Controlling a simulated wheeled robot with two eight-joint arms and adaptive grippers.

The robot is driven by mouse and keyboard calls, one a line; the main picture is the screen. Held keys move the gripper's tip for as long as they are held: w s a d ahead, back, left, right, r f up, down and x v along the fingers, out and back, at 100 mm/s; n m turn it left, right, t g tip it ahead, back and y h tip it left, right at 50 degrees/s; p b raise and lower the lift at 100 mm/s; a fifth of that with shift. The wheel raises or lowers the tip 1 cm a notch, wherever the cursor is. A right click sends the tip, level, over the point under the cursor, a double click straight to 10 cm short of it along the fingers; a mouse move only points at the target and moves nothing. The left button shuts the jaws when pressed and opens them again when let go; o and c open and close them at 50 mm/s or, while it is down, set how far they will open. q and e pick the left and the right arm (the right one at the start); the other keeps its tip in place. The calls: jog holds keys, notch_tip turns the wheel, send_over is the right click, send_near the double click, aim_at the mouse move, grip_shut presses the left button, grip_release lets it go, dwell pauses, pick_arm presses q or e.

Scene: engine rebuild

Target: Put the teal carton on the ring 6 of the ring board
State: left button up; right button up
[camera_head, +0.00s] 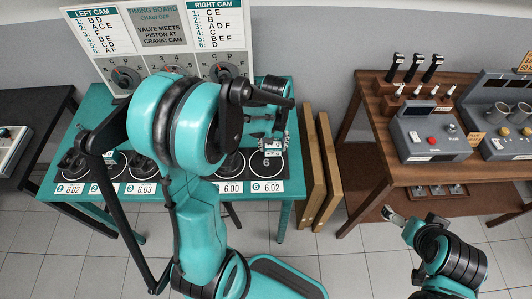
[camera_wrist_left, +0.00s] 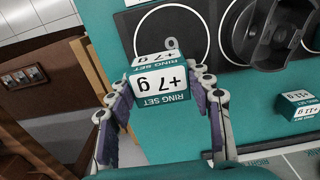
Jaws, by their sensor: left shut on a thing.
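The teal carton (camera_wrist_left: 160,66), with a white "+7 g" label and "RING SET" lettering, is held between the fingers of my left gripper (camera_wrist_left: 162,98). In the head view my left gripper (camera_head: 274,140) is at the right end of the ring board (camera_head: 205,187), close to ring 6 (camera_head: 268,165). In the wrist view ring 6 (camera_wrist_left: 188,22) is a white circle on a black square, partly hidden by the carton. I cannot tell whether the carton touches the board. My right gripper (camera_head: 393,215) is low at the right, away from the board; its fingers are too small to read.
A second teal carton (camera_wrist_left: 297,104), marked "+11 g", lies on the teal table. A black part (camera_wrist_left: 272,35) stands on the ring beside ring 6. Wooden boards (camera_head: 320,170) lean right of the table. A brown bench (camera_head: 390,168) holds control boxes.

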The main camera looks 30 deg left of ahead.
aim_at(266, 150)
pick_arm(q)
jog(key=a+f, duration=0.2)
jog(key=shift+w+a, duration=0.15)
jog(key=shift+a, duration=0.2)
notch_tip(266, 150, down, 3)
jog(key=shift+b, duration=0.85)
jog(key=shift+f, duration=0.4)
jog(key=shift+f, duration=0.1)
jog(key=o, duration=1.2)
jog(key=shift+c, duration=0.2)
